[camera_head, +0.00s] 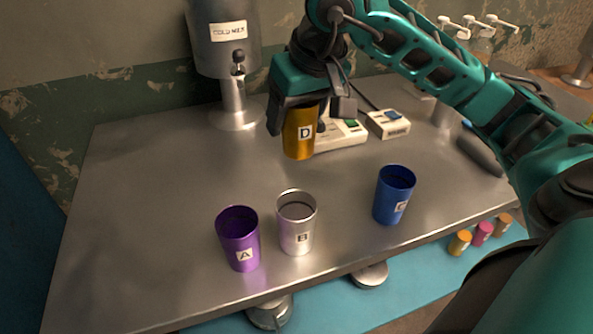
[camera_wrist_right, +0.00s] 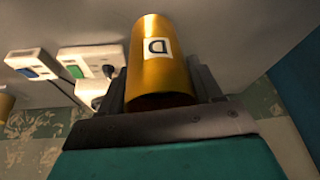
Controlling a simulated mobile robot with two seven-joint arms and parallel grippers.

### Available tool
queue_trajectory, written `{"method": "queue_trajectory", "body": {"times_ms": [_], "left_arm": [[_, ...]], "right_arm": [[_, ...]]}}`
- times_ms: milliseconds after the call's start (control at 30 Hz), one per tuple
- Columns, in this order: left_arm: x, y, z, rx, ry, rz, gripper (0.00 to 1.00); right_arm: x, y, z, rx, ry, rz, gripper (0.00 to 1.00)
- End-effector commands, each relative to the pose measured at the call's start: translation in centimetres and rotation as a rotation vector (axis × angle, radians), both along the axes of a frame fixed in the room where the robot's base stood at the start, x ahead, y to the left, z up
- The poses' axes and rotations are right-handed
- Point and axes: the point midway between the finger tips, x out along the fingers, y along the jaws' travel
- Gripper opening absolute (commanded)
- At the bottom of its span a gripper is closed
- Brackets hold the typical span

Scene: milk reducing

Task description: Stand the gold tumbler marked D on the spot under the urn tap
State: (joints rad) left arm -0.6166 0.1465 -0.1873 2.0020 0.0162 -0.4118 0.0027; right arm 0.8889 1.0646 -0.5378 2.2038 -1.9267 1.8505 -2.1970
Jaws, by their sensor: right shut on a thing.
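The gold tumbler marked D (camera_head: 299,143) is held upright in my right gripper (camera_head: 300,112), above the steel table and to the right of the urn. It fills the right wrist view (camera_wrist_right: 160,62) between the two fingers, its label facing the camera. The urn (camera_head: 226,50), labelled cold milk, stands at the back with its tap (camera_head: 239,68) facing the table. Under the tap is the urn's round base (camera_head: 236,118); no tumbler stands there. My left gripper is not in view.
A purple tumbler A (camera_head: 238,239), a silver tumbler B (camera_head: 297,223) and a blue tumbler C (camera_head: 393,195) stand near the table's front. White switch boxes (camera_head: 340,135) (camera_head: 389,124) with cables sit behind the held tumbler. The table's left half (camera_head: 150,190) is clear.

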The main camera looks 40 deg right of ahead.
Motion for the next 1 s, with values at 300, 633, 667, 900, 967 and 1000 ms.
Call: {"method": "queue_trajectory", "body": {"times_ms": [300, 633, 667, 900, 967, 1000], "left_arm": [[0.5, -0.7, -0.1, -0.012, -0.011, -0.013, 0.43], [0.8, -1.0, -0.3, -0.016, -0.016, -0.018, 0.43], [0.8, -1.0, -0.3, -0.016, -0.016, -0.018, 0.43], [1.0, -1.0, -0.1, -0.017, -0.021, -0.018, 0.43], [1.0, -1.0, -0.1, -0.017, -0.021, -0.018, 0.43], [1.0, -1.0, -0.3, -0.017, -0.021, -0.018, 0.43]], "right_arm": [[0.0, 0.0, -6.3, 0.000, 0.001, 0.001, 0.28], [0.0, 0.0, -10.1, 0.001, 0.002, 0.000, 0.28], [0.0, 0.0, -10.3, 0.001, 0.001, 0.001, 0.28], [0.0, 0.0, -10.4, 0.000, -0.002, 0.001, 0.28], [0.0, 0.0, -10.4, 0.000, -0.002, 0.001, 0.28], [0.0, 0.0, -10.6, 0.000, -0.002, 0.001, 0.28]]}}
